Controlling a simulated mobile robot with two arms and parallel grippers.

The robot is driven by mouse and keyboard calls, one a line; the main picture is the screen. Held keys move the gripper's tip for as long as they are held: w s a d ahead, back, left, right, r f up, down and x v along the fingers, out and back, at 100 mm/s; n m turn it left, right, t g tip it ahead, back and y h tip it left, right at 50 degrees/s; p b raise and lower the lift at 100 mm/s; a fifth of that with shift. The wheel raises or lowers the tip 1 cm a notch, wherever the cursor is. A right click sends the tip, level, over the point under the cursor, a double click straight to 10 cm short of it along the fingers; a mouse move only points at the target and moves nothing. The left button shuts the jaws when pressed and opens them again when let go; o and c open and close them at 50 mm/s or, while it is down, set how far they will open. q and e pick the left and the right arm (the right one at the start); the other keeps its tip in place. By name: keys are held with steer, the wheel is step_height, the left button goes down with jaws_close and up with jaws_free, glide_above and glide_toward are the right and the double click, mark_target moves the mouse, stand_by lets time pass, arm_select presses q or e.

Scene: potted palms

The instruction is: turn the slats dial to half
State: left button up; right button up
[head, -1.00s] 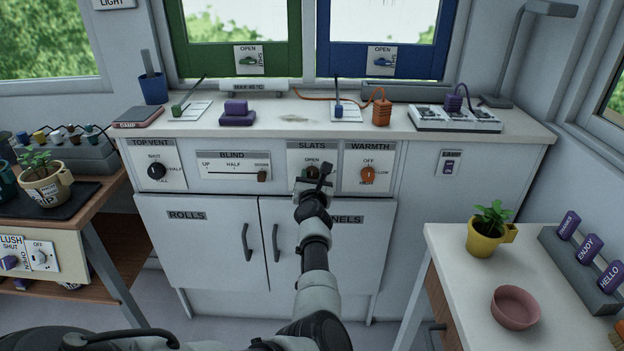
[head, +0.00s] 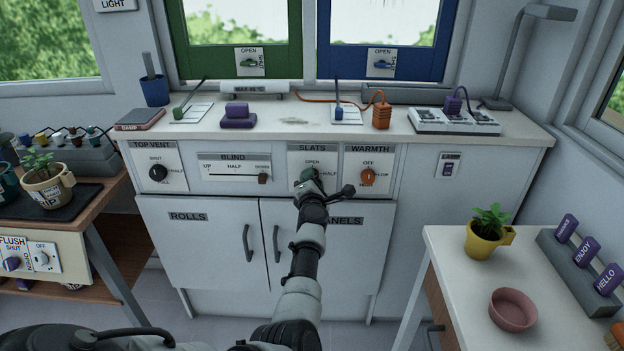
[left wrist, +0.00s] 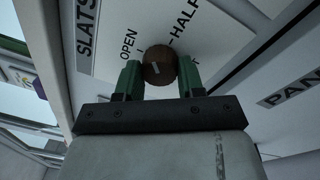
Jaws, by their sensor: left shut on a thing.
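The slats dial is a round brown knob with a short pale mark; it shows in the left wrist view (left wrist: 160,66). OPEN and HALF are printed around it on the white SLATS panel (head: 303,160). My left gripper (left wrist: 159,80) has its green fingers on either side of the knob and is shut on it. I cannot tell for sure which label the pale mark lines up with. In the head view my left gripper (head: 311,178) is at the SLATS panel and mostly hides the dial. My right gripper is not in view.
The orange WARMTH dial (head: 368,176) is close on the right. The BLIND slider (head: 262,179) is on the left, with the TOP VENT dial (head: 158,172) beyond it. Cabinet doors (head: 205,240) are below. A side table (head: 455,270) stands at the right.

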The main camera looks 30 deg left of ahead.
arm_select(q)
steer(key=m+p, duration=0.3)
steer(key=m, duration=0.5)
steer(key=shift+r+t, duration=0.1)
steer(key=shift+t, duration=0.2)
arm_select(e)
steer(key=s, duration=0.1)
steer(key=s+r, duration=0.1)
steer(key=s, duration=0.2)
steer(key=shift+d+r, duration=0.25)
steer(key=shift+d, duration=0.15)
arm_select(q)
steer(key=shift+m+h, duration=0.3)
steer(key=shift+m, duration=0.1)
steer(key=o, duration=0.9)
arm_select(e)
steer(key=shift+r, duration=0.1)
